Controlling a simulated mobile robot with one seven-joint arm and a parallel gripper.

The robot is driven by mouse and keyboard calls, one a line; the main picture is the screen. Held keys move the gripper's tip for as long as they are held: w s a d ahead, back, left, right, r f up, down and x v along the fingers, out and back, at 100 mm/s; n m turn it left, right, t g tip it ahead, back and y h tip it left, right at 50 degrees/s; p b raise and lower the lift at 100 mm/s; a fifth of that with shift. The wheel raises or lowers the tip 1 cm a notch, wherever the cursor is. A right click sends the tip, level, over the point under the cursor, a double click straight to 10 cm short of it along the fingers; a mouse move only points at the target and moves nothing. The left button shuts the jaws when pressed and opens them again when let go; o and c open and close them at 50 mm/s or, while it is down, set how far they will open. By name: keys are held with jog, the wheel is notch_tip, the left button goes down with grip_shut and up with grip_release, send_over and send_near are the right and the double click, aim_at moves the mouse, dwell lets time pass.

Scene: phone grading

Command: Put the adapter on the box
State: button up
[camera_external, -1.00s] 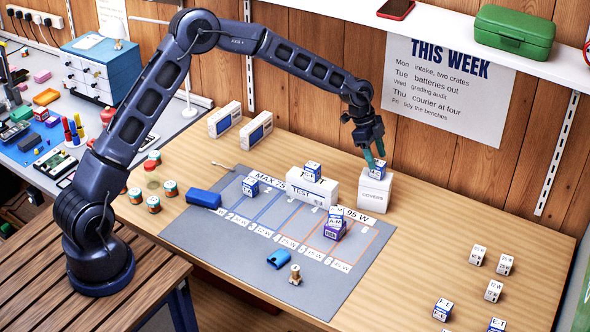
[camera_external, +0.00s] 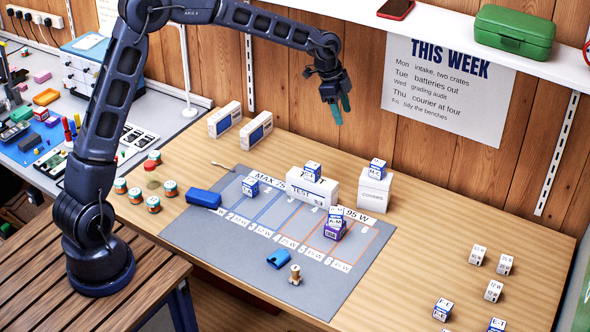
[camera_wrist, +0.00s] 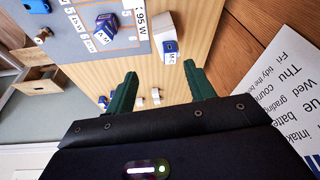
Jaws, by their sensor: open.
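A small blue-and-white cube adapter (camera_external: 377,169) sits on top of the white box labelled COVERS (camera_external: 374,193). In the wrist view the adapter (camera_wrist: 171,46) shows on the box (camera_wrist: 169,22), beyond my fingers. My gripper (camera_external: 341,110) is open and empty, raised above the table to the left of the box, apart from the adapter. Another blue-and-white adapter (camera_external: 312,171) sits on the long white TEST block (camera_external: 311,188). A further adapter (camera_external: 250,186) stands on the mat. Another is stacked on a purple adapter (camera_external: 334,231).
The grey mat (camera_external: 200,250) has numbered lanes. A blue case (camera_external: 203,198) lies at its left edge, near several round jars (camera_external: 153,204). Several white cubes (camera_external: 494,290) stand at the front right. A shelf with a green case (camera_external: 513,31) overhangs the back.

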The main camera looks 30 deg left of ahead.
jog(key=s+a+r+n+t+y, duration=0.1)
jog(key=s+a+r+n, duration=0.2)
jog(key=s+a+r, duration=0.35)
jog(key=s+a+r+n+t+y, duration=0.1)
jog(key=s+a+r+n, duration=0.2)
jog(key=s+a, duration=0.5)
jog(key=s+a+r+n+y, duration=0.1)
jog(key=s+a+r+n, duration=0.1)
jog(key=s+a+r, duration=0.5)
jog(key=s+a+f+n, duration=0.3)
jog(key=s+a, duration=0.4)
jog(key=s, duration=0.4)
jog(key=s+a+f+n+t, duration=0.1)
jog(key=s+a+f+n, duration=0.2)
jog(key=s+a+n, duration=0.2)
jog(key=s+a, duration=0.3)
jog(key=s, duration=0.3)
jog(key=shift+a+t, duration=0.15)
jog(key=shift+t, duration=0.15)
